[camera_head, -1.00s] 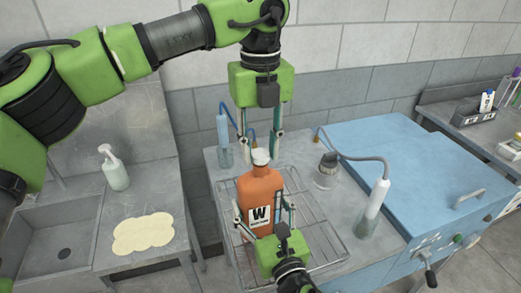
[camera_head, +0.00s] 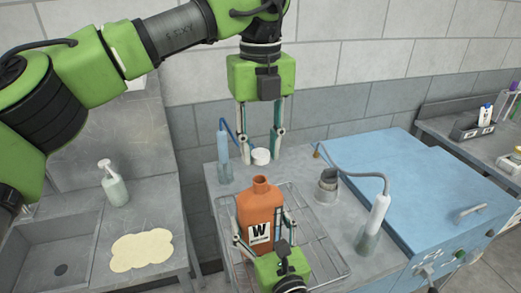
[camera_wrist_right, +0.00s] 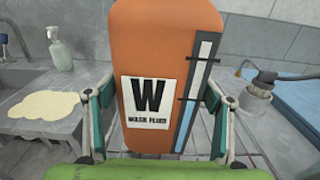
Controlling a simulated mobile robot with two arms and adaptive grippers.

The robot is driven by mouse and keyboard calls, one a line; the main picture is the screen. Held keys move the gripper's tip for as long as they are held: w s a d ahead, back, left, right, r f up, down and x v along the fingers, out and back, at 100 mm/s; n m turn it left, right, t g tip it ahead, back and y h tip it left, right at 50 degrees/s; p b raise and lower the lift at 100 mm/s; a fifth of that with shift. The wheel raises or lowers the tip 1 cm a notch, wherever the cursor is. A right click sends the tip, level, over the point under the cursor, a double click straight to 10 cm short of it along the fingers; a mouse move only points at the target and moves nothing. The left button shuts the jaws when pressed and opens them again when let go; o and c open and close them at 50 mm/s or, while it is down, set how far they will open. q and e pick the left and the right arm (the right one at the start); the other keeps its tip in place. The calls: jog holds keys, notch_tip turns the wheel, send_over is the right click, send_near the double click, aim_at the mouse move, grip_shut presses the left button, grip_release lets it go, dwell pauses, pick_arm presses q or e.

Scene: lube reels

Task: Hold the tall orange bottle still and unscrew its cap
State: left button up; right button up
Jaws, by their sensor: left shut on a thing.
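The tall orange bottle (camera_head: 258,208) stands upright on the wire rack, its neck open and bare at the top. Its white label with a black W faces the right wrist view (camera_wrist_right: 150,95). My left gripper (camera_head: 261,152) is shut on the white cap (camera_head: 261,157), above and behind the bottle, apart from the neck.
The wire rack (camera_head: 318,262) lies on the grey worktop. A squeeze bottle with a hose (camera_head: 373,222) stands right, another (camera_head: 223,150) back left. A pump bottle (camera_head: 114,185) stands left.

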jog(key=shift+o, duration=1.3)
